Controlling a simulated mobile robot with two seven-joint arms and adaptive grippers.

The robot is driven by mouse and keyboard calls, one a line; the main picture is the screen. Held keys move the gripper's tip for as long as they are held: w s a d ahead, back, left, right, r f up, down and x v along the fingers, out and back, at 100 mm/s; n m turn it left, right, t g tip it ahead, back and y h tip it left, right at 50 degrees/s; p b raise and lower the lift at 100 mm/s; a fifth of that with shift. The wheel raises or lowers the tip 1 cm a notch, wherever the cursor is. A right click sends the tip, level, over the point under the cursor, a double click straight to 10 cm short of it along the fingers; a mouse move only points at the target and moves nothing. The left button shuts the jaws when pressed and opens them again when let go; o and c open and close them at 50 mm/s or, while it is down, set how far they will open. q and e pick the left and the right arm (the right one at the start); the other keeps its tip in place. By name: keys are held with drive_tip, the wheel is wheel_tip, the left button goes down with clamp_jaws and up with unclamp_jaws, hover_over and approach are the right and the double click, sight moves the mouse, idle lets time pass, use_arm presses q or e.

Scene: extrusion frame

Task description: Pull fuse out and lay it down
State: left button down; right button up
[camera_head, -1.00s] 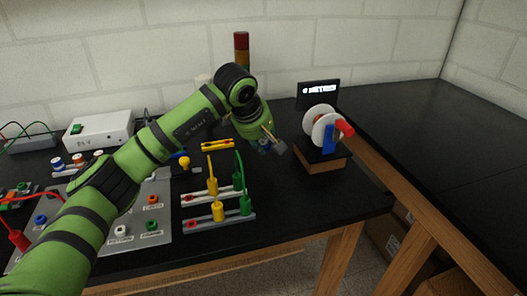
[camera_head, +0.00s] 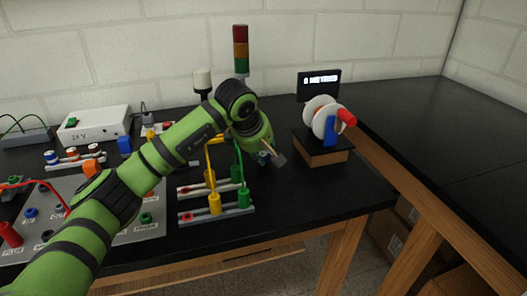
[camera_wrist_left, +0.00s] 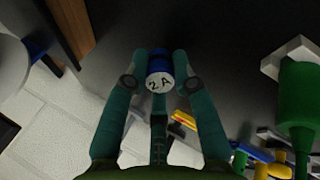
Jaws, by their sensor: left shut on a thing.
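The fuse (camera_wrist_left: 158,76), a small blue cylinder with a white end marked "2A", is between the fingers of my left gripper (camera_wrist_left: 158,72) in the left wrist view. The gripper is shut on it. In the head view my left gripper (camera_head: 266,156) points down over the black bench, right of the rails with yellow and green plugs and left of the reel stand. The fuse is mostly hidden there by the gripper. Whether it touches the bench is unclear. My right gripper is not in view.
A rail (camera_head: 231,212) with yellow and green plugs and cables stands close left of the gripper. The reel stand (camera_head: 322,150) is to the right. A stack light (camera_head: 241,48) and a 24 V box (camera_head: 92,123) stand behind. The bench front right is clear.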

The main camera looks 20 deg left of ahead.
use_arm(q)
drive_tip(key=c, duration=0.9)
unclamp_jaws()
drive_tip(key=shift+c, duration=0.2)
drive_tip(key=v, duration=1.2)
